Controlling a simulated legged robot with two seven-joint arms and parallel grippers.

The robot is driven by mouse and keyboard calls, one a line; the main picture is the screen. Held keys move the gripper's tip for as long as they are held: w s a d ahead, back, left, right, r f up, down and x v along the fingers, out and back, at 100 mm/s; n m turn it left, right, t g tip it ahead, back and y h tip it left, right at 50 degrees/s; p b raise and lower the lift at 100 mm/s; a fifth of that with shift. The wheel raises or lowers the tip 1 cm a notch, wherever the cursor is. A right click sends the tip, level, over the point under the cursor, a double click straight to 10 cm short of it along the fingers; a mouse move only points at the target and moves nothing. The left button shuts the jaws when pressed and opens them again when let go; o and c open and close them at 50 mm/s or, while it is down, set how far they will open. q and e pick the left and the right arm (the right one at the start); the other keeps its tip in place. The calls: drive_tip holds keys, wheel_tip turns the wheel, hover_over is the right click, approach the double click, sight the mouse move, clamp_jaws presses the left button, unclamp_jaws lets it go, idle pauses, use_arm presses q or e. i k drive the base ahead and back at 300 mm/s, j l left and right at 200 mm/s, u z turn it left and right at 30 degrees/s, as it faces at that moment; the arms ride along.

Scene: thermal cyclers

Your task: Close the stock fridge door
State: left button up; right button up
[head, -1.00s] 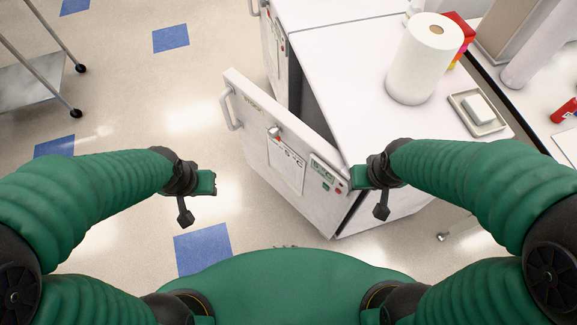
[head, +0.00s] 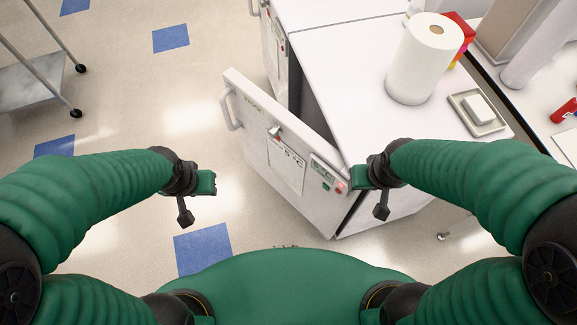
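The stock fridge (head: 345,75) is a white under-counter unit right of centre. Its door (head: 262,135) stands partly open, with a dark gap between door and body. The door handle (head: 231,110) is at the door's far left end; a paper label, a small display and buttons are on its face. My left gripper (head: 212,182) is left of the door, apart from it, with nothing visible in it. My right gripper (head: 356,179) is by the door's near right corner; I cannot tell if it touches. The finger gap of neither gripper shows clearly.
A paper towel roll (head: 418,65) and a small tray (head: 480,112) stand on the fridge top. Another white unit (head: 275,45) is behind. A metal cart (head: 35,80) stands at the far left. The floor left of the door is clear.

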sight(282, 160)
drive_tip(key=i+j, duration=0.15)
drive_tip(key=j, duration=0.2)
drive_tip(key=i+j, duration=0.15)
drive_tip(key=j, duration=0.15)
drive_tip(key=i+j, duration=0.15)
drive_tip(key=j, duration=0.2)
drive_tip(key=i+j+z, duration=0.1)
drive_tip(key=j, duration=0.25)
drive_tip(key=i, duration=0.1)
